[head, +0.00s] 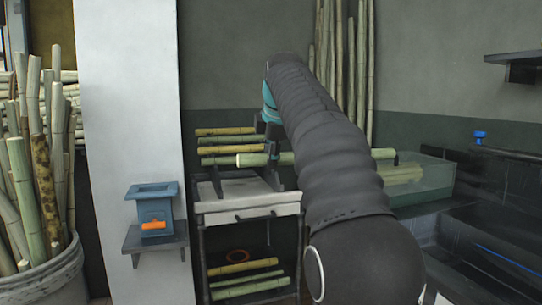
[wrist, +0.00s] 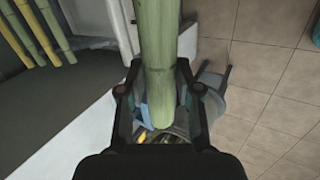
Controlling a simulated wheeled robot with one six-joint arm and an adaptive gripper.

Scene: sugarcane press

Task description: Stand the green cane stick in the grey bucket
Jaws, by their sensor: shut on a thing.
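My gripper (head: 273,158) is shut on a green cane stick (head: 252,160), which lies roughly level in the head view. My dark arm hides the stick's middle, and its other end shows to the right of the arm. In the wrist view the pale green stick (wrist: 157,40) runs between the two fingers of my gripper (wrist: 159,88). A large grey bucket (head: 62,282) holding several canes stands at the left edge of the head view, apart from the gripper. A greyish container-like shape (wrist: 217,101) lies below the gripper in the wrist view; I cannot tell what it is.
A rack with a pale top (head: 232,190) carries yellow and green canes above and below. A white pillar (head: 128,110) has a blue box (head: 154,205) on a shelf. A glass tank (head: 430,178) and dark counter are right. Bare tiled floor (wrist: 275,85) shows in the wrist view.

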